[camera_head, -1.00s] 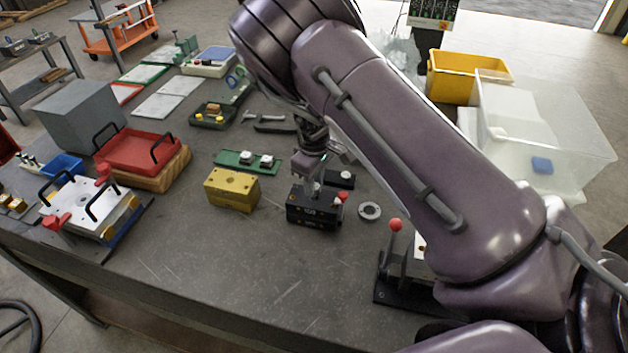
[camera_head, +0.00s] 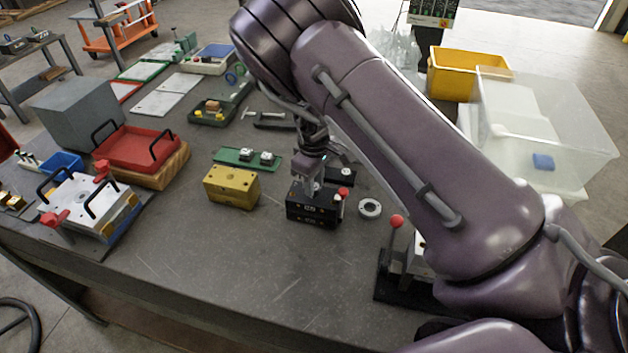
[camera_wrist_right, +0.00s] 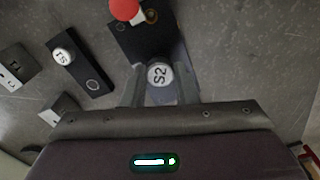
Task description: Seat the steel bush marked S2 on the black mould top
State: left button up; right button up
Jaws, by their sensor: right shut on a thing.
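The steel bush marked S2 (camera_wrist_right: 159,75) is a round light metal piece, held between the two fingers of my right gripper (camera_wrist_right: 160,88). In the head view my right gripper (camera_head: 309,190) is at the top of the black mould block (camera_head: 312,212). The black mould top (camera_wrist_right: 135,40) shows beyond and under the bush in the wrist view. The fingers hide the bush's lower edge, so I cannot tell whether it touches the mould top. A red-knobbed pin (camera_head: 343,192) stands at the block's right end. My left gripper is not in view.
A black plate (camera_wrist_right: 88,75) carrying a bush marked S1 (camera_wrist_right: 62,55) lies beside the mould. A yellow block (camera_head: 231,187) stands to the left, a steel ring (camera_head: 370,208) to the right. A red-knobbed lever (camera_head: 397,222) stands near the front right.

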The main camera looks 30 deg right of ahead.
jog(key=shift+f+b, duration=0.3)
jog(key=shift+f, duration=0.3)
dwell(0.3)
jog(key=o, duration=1.1)
jog(key=shift+r, duration=0.4)
notch_tip(320, 180, up, 6)
jog(key=shift+r+b, duration=0.15)
jog(key=shift+b, duration=0.95)
jog(key=shift+r, duration=0.35)
